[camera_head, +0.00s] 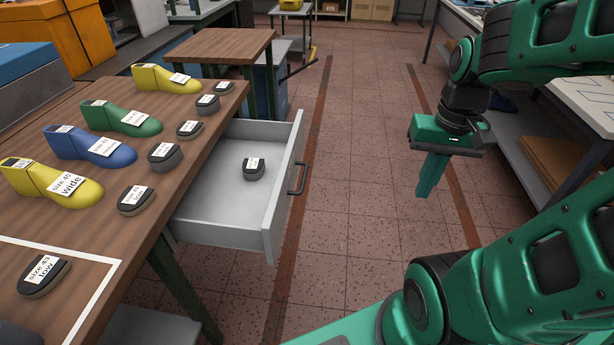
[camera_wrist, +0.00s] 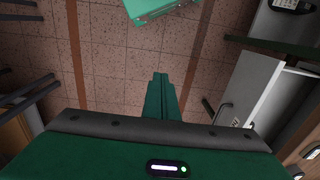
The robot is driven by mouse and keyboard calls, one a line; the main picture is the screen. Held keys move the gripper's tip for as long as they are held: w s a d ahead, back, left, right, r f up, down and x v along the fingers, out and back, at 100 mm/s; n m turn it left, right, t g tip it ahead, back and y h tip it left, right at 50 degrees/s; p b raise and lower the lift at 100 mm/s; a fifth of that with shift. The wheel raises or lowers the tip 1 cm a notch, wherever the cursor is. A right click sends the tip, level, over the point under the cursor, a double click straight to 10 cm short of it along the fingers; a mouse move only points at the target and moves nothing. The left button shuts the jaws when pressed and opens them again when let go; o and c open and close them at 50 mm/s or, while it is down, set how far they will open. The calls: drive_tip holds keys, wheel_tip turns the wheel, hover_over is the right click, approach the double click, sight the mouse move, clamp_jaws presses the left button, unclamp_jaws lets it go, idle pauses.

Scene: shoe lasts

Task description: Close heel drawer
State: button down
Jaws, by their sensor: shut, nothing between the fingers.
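The heel drawer (camera_head: 225,205) is a light grey drawer pulled out from under the wooden table, with a dark handle (camera_head: 298,178) on its front. One dark heel (camera_head: 254,168) with a white label lies inside it. My gripper (camera_head: 424,192) is shut and empty, pointing down over the floor to the right of the drawer, well apart from the handle. In the wrist view the shut fingers (camera_wrist: 160,78) show in the middle, and the drawer front (camera_wrist: 252,85) with its handle is at the right.
The wooden table (camera_head: 190,160) carries blue, green and yellow shoe lasts and several labelled dark heels. A smaller wooden table (camera_head: 225,45) stands behind it. The tiled floor (camera_head: 355,170) between drawer and gripper is clear. A bench (camera_head: 590,100) stands at the right.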

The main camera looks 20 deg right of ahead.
drive_tip(key=w+a+f+t+y, duration=0.1)
drive_tip(key=w+f+t+y, duration=0.15)
drive_tip(key=w+f, duration=0.7)
drive_tip(key=w+a+f+t+y, duration=0.15)
drive_tip(key=w+y, duration=0.25)
drive_tip(key=w, duration=1.2)
drive_tip(key=a+r+x, duration=0.1)
drive_tip(key=x, duration=1.1)
drive_tip(key=shift+w+a+f, duration=0.2)
drive_tip(key=shift+w+f, duration=0.05)
drive_tip(key=shift+w, duration=0.2)
